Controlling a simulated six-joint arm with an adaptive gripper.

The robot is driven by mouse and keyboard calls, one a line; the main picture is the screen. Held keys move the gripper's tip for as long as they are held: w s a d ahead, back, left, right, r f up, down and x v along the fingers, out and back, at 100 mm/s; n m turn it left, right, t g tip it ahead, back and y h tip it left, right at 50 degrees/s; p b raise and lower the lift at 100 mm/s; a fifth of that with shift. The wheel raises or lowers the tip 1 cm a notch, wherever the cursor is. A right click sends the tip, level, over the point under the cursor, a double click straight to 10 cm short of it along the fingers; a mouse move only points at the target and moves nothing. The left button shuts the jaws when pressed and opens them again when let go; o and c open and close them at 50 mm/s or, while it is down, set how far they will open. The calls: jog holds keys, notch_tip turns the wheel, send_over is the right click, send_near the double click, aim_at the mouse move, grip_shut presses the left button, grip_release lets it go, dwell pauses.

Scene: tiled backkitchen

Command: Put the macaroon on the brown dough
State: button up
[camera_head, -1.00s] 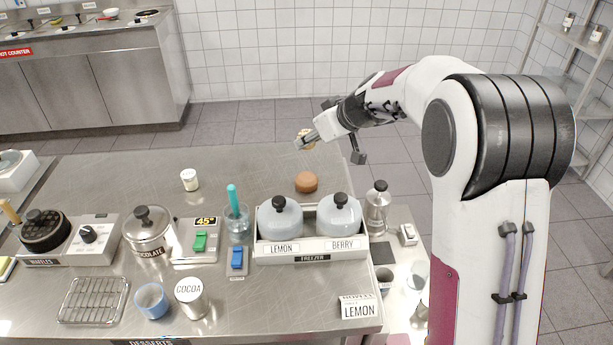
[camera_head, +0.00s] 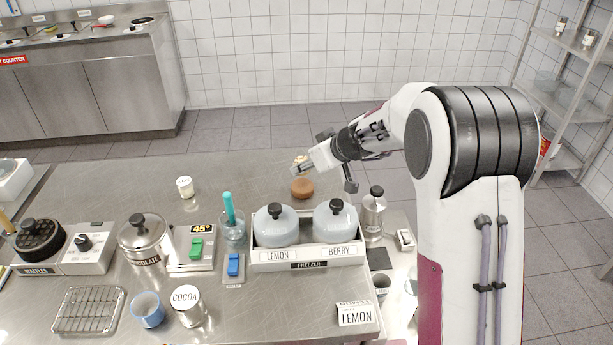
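The brown dough (camera_head: 302,189) is a small round brown lump on the far part of the steel table, behind the freezer box. My gripper (camera_head: 299,168) comes from the right with its fingertips just above the dough. A small pale yellow-tan thing, which looks like the macaroon (camera_head: 301,158), is at the fingertips, mostly hidden by them. The gripper appears shut on it. A gap between the fingertips and the dough is hard to judge from this view.
A freezer box (camera_head: 308,258) with two lidded pots, LEMON and BERRY, stands in front of the dough. The table between jar and dough is clear.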

jog(key=shift+f, duration=1.9)
jog(key=shift+f, duration=0.1)
jog(key=o, duration=1)
jog(key=shift+s+d+r, duration=0.15)
jog(key=shift+s+r, duration=0.05)
jog(key=shift+r, duration=0.25)
jog(key=shift+v, duration=5.65)
